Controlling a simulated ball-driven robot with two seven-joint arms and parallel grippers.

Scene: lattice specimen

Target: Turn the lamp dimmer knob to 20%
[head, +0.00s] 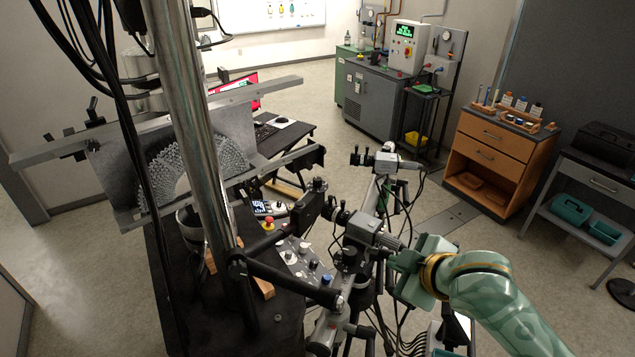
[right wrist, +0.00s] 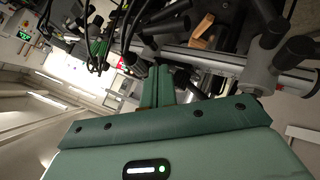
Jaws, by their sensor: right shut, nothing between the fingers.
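A control panel (head: 297,273) with several small knobs sits on the dark bench at the middle of the head view. A blue knob (head: 326,279) and a black knob (head: 313,265) show on it. I cannot tell which knob is the lamp dimmer, and no scale or setting is readable. My right gripper (head: 395,260) is to the right of the panel, behind a camera unit and apart from the knobs. In the right wrist view its green fingers (right wrist: 160,84) are together with nothing between them, pointing toward cables and metal rails. My left gripper is not in view.
Camera units (head: 362,230) on rails and loose cables stand between my right gripper and the panel. A steel column (head: 195,130) rises left of it. A red button (head: 268,223) sits behind the panel. A wooden cabinet (head: 490,160) stands far right.

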